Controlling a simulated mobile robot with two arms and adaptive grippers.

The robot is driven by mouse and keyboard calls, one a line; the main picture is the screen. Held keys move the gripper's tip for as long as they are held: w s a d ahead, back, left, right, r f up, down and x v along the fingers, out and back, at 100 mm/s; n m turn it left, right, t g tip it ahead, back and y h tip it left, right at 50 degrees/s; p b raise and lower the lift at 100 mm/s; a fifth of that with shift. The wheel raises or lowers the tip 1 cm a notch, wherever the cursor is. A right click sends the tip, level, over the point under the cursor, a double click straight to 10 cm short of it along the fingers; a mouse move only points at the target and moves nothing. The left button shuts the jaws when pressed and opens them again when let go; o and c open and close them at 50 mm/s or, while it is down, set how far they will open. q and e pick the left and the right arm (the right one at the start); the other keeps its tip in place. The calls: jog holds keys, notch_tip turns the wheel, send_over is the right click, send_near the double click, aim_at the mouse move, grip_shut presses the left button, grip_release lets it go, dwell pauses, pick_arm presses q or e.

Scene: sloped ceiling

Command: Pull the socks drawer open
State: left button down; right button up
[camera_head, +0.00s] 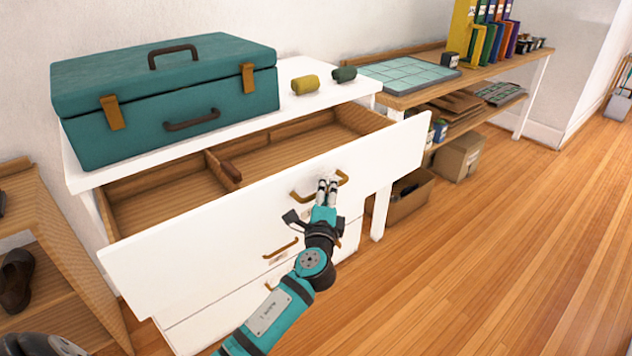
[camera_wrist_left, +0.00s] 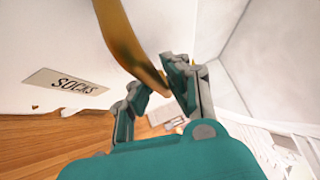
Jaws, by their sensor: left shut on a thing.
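The socks drawer (camera_head: 250,222) is the top drawer of a white dresser and stands well open, its wooden inside showing in the head view. Its label (camera_wrist_left: 66,85) reads SOCKS in the left wrist view. My left gripper (camera_head: 327,185) is at the drawer's brass handle (camera_head: 300,197), shut on it. In the left wrist view the handle (camera_wrist_left: 125,45) runs down between the fingers (camera_wrist_left: 160,88). My right gripper is not in view.
A teal case (camera_head: 165,95) and two rolled socks, yellow (camera_head: 305,85) and dark green (camera_head: 344,74), sit on the dresser top (camera_head: 290,108). A wooden shelf (camera_head: 40,250) stands left. Open wooden floor (camera_head: 500,250) lies right.

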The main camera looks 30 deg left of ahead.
pick_arm(q)
jog(key=s+d+b, duration=0.1)
jog(key=s+d, duration=0.1)
jog(key=d, duration=0.4)
jog(key=s+d+b, duration=0.1)
jog(key=s+d, duration=0.2)
jog(key=d, duration=0.4)
jog(key=shift+s+d+f, duration=0.3)
jog(key=shift+s+f, duration=0.05)
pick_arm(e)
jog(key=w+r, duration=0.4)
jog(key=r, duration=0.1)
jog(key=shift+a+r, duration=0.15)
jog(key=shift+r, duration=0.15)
pick_arm(q)
jog(key=c, duration=1.4)
grip_release()
jog(key=shift+o, duration=0.3)
jog(key=shift+r, duration=0.15)
jog(key=v, duration=1.2)
jog(key=shift+r, duration=0.1)
